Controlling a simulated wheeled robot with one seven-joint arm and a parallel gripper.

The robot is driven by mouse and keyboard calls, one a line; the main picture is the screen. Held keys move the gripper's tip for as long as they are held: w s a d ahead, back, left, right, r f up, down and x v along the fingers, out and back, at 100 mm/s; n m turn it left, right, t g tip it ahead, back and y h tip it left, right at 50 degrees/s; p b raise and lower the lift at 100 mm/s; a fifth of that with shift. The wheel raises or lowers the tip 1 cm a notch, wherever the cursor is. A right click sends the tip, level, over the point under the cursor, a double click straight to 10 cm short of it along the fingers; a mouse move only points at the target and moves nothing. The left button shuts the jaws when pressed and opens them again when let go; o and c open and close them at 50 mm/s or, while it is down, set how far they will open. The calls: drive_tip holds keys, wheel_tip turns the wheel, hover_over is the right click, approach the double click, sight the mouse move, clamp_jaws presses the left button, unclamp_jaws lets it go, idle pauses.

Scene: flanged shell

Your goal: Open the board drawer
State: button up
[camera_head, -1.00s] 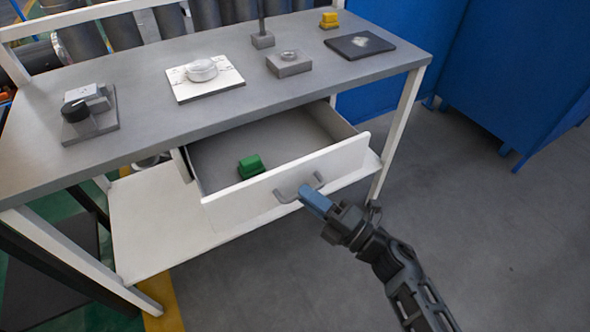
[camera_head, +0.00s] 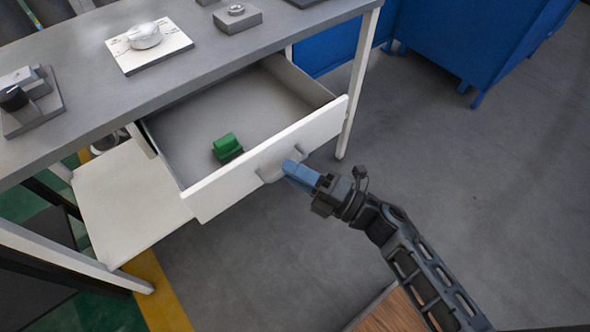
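The board drawer (camera_head: 250,165) under the grey workbench stands well out, with its grey inside in plain view. A green block-like object (camera_head: 227,147) lies in it near the front panel. The drawer's grey handle (camera_head: 272,174) is on the white front. My gripper (camera_head: 291,168) has its blue fingers at the right part of the handle. The fingers hide part of the handle, and I cannot tell whether they are closed around it.
The workbench top (camera_head: 90,75) carries a white plate with a round part (camera_head: 148,42), a grey block (camera_head: 238,17) and a black-knobbed fixture (camera_head: 25,95). A white lower shelf (camera_head: 125,205) is beneath. Blue cabinets (camera_head: 460,40) stand behind. Grey floor to the right is clear.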

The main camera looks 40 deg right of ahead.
drive_tip(key=shift+o, duration=1.2)
drive_tip(key=b+v, duration=0.1)
drive_tip(key=v, duration=0.6)
drive_tip(key=shift+s, duration=0.4)
drive_tip(key=shift+d, duration=0.1)
drive_tip(key=s+a+r+m+g+h, duration=0.1)
drive_tip(key=s+r+m+h, duration=0.3)
drive_tip(key=s+r+m, duration=0.3)
drive_tip(key=s+a+r+m+g+h+p, duration=0.1)
drive_tip(key=s+a+r+m+g+h, duration=0.1)
drive_tip(key=s+r+m, duration=0.5)
drive_tip(key=s+m+h, duration=0.1)
drive_tip(key=s+m, duration=0.5)
drive_tip(key=m, duration=0.3)
drive_tip(key=shift+a+r+g+h, duration=0.2)
drive_tip(key=shift+a+g+h, duration=0.1)
drive_tip(key=shift+h, duration=0.1)
